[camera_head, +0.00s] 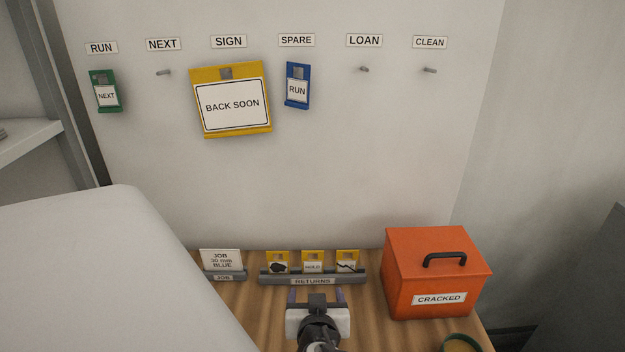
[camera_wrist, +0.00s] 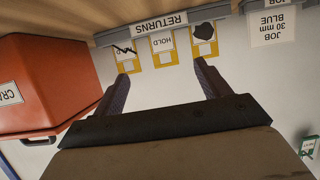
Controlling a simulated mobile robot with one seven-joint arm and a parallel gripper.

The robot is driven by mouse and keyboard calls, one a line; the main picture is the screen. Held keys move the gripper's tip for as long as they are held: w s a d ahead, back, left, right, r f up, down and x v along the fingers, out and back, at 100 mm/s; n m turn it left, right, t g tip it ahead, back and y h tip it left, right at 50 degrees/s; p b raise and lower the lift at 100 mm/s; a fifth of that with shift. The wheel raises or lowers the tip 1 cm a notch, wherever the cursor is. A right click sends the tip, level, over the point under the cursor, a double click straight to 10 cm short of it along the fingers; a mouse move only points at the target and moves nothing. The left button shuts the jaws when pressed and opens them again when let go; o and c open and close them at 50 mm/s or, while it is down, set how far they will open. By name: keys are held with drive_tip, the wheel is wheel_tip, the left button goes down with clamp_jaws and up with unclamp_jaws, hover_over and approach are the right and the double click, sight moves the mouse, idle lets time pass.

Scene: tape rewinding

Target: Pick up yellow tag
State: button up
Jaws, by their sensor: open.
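Three yellow tags stand in a grey rack labelled RETURNS (camera_head: 312,282) on the wooden bench. The left tag (camera_head: 278,257) has a black blot, the middle tag (camera_head: 313,256) reads HOLD, and the right tag (camera_head: 347,256) has a jagged black line. The inverted wrist view shows the blot tag (camera_wrist: 205,49), the HOLD tag (camera_wrist: 163,59) and the line tag (camera_wrist: 127,66). My gripper (camera_head: 317,295) is open and empty, in front of the rack near its middle. In the wrist view the HOLD tag appears between the fingertips (camera_wrist: 162,74), apart from them.
An orange box labelled CRACKED (camera_head: 435,270) stands right of the rack. A JOB card (camera_head: 221,260) stands to its left. On the wall hang a green tag (camera_head: 105,91), a large yellow BACK SOON sign (camera_head: 231,100) and a blue tag (camera_head: 297,86). The NEXT, LOAN and CLEAN pegs are empty.

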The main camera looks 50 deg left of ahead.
drive_tip(key=shift+w+a+f+b, duration=0.2)
drive_tip(key=shift+f+b, duration=0.35)
drive_tip(key=shift+b, duration=0.5)
drive_tip(key=shift+w+a+f+b, duration=0.2)
drive_tip(key=shift+w+b, duration=0.1)
drive_tip(key=shift+b, duration=0.8)
drive_tip(key=b, duration=0.2)
drive_tip(key=a+b, duration=0.1)
drive_tip(key=b, duration=0.1)
drive_tip(key=shift+w+f, duration=0.1)
drive_tip(key=shift+w, duration=0.1)
approach(312, 265)
drive_tip(key=x, duration=0.4)
drive_tip(key=shift+w+f, duration=0.25)
drive_tip(key=shift+w, duration=0.05)
drive_tip(key=x, duration=0.4)
drive_tip(key=shift+a, duration=0.15)
drive_tip(key=c, duration=1)
